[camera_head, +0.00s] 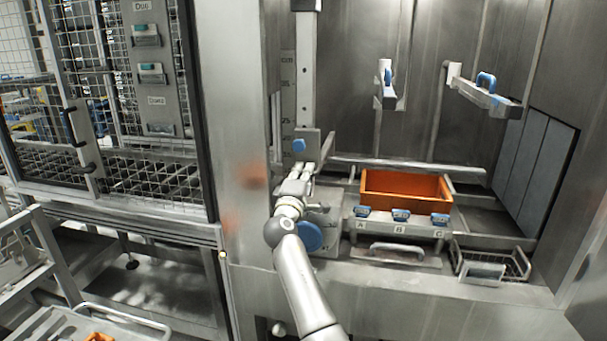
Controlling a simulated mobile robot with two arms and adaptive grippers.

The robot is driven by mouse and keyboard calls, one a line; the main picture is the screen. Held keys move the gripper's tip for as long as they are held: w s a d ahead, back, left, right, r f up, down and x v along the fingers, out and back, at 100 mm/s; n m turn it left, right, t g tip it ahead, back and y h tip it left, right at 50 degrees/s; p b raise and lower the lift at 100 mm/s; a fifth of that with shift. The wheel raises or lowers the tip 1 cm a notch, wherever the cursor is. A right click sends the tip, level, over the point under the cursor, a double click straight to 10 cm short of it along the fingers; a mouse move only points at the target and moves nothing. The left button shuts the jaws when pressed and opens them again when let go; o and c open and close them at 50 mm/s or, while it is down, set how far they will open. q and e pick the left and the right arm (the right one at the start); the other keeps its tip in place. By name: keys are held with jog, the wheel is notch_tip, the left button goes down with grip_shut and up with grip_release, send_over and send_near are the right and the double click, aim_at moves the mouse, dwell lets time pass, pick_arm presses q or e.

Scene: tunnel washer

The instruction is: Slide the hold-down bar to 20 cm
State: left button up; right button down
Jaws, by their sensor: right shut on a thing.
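The hold-down bar (410,167) is a grey metal bar running across the washer bay, low behind the orange crate (410,208). Its left end is near an upright rail (306,75) with a scale plate (288,90) beside it. The scale figures are too small to read. A blue knob (298,145) sits on the carriage low on the rail. My right gripper (311,171) reaches in from below and is shut on the grey part at the bar's left end, just below the knob. The gripper hides part of this joint. My left gripper is not in view.
Blue clips marked A, B and C (400,216) sit in front of the crate. A wire basket (490,265) stands at the right. Two arms with blue handles (487,82) stick out above. A mesh cage (130,110) stands left of the washer's post.

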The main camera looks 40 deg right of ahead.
aim_at(306, 156)
jog(key=shift+r+p, duration=0.75)
jog(key=shift+r, duration=0.9)
jog(key=shift+f, duration=0.1)
jog(key=c, duration=1.5)
grip_release()
jog(key=shift+f, duration=0.2)
jog(key=shift+s+a, duration=0.1)
jog(key=shift+s+a+f, duration=0.15)
jog(key=shift+a+f, duration=0.25)
jog(key=shift+f, duration=0.05)
jog(key=r+v, duration=0.1)
jog(key=v, duration=1)
jog(key=shift+s, duration=0.3)
jog(key=shift+d, duration=0.15)
